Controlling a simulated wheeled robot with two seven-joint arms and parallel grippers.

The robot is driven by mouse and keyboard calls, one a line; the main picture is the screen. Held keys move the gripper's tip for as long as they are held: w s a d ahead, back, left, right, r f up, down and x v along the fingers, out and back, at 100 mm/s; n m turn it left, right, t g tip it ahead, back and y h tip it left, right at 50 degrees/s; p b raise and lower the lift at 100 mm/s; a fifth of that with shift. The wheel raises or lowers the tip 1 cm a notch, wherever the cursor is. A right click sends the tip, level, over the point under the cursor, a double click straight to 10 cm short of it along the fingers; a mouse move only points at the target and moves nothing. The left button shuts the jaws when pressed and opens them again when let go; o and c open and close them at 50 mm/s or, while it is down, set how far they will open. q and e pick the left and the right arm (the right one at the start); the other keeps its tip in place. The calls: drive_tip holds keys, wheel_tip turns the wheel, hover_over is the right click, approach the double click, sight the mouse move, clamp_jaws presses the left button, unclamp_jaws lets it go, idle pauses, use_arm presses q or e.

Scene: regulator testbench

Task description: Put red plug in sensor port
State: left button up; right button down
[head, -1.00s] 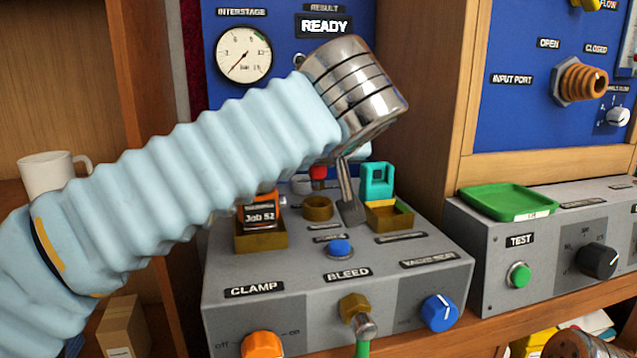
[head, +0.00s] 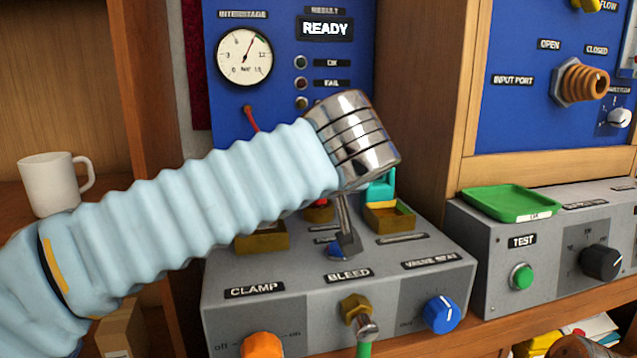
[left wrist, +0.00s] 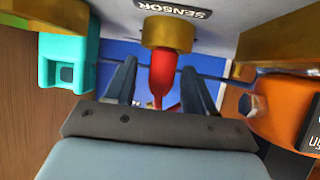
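The red plug (left wrist: 163,75) stands with its end in the brass ring of the sensor port (left wrist: 168,33), under the SENSOR label. My left gripper (left wrist: 158,86) is open, with one finger on each side of the plug and a gap to each. In the head view my left gripper (head: 345,243) is low over the grey bench box, near the BLEED label. A bit of the red plug (head: 320,212) shows behind it; my arm hides most of the port. My right gripper is not in view.
A teal block (head: 380,187) stands in a brass tray (head: 398,220) right of my gripper. An orange block (left wrist: 287,108) is on the other side. A blue button (head: 333,250) lies by my fingertips. The gauge (head: 244,57) needle points up-right; the display (head: 325,28) reads READY.

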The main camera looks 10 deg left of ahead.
use_arm(q)
drive_tip(key=shift+r, duration=0.15)
drive_tip(key=v, duration=1.2)
idle(1.6)
